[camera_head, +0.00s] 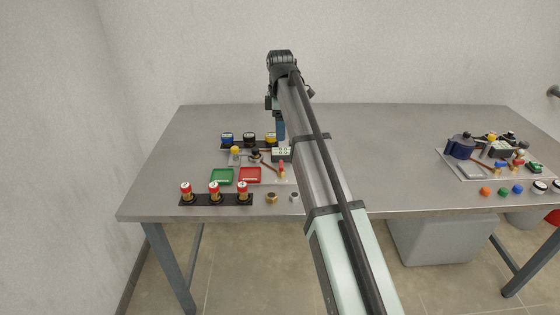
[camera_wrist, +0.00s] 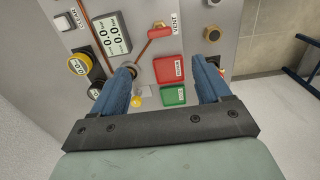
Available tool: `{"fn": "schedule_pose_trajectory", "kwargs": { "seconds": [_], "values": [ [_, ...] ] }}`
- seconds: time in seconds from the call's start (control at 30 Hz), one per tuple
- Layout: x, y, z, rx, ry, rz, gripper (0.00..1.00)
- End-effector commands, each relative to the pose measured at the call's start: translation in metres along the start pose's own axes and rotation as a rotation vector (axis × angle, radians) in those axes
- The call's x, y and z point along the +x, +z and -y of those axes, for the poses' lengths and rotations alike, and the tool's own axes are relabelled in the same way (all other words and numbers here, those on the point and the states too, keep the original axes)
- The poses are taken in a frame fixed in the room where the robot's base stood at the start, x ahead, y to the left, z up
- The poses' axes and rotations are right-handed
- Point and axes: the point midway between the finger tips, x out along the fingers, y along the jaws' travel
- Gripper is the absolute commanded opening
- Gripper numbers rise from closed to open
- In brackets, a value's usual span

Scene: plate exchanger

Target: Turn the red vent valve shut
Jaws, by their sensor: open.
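The vent valve has a red handle (camera_wrist: 160,31) beside a "VENT" label, near the top of the wrist view. A thin red-brown pipe runs from it toward the lower left. In the head view the red handle (camera_head: 281,169) stands on the left panel, just left of my arm. My gripper (camera_wrist: 168,66) is open, its two blue fingers apart with nothing held between them. In the wrist view the handle lies beyond the fingertips, apart from them. In the head view my gripper (camera_head: 280,131) is over the back of the panel, mostly hidden by my arm.
A red tray (camera_wrist: 169,68) and a green tray (camera_wrist: 172,95) show between the fingers. A display unit (camera_wrist: 112,34) and yellow knob (camera_wrist: 78,65) are left. Red-topped posts (camera_head: 214,188) line the front; another equipped board (camera_head: 447,168) is far right. The table middle is clear.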

Motion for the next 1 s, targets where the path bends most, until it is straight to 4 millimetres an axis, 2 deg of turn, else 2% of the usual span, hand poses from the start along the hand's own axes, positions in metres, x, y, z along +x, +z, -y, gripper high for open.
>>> {"fn": "schedule_pose_trajectory", "kwargs": {
  "seconds": [0.17,0.7,1.0],
  "values": [
    [0.02,0.0,0.002,0.0,-0.002,0.0,0.77],
    [0.11,0.0,0.001,0.0,0.0,0.0,0.77],
    [0.134,0.0,0.0,0.001,0.002,0.0,0.77]
  ]
}}
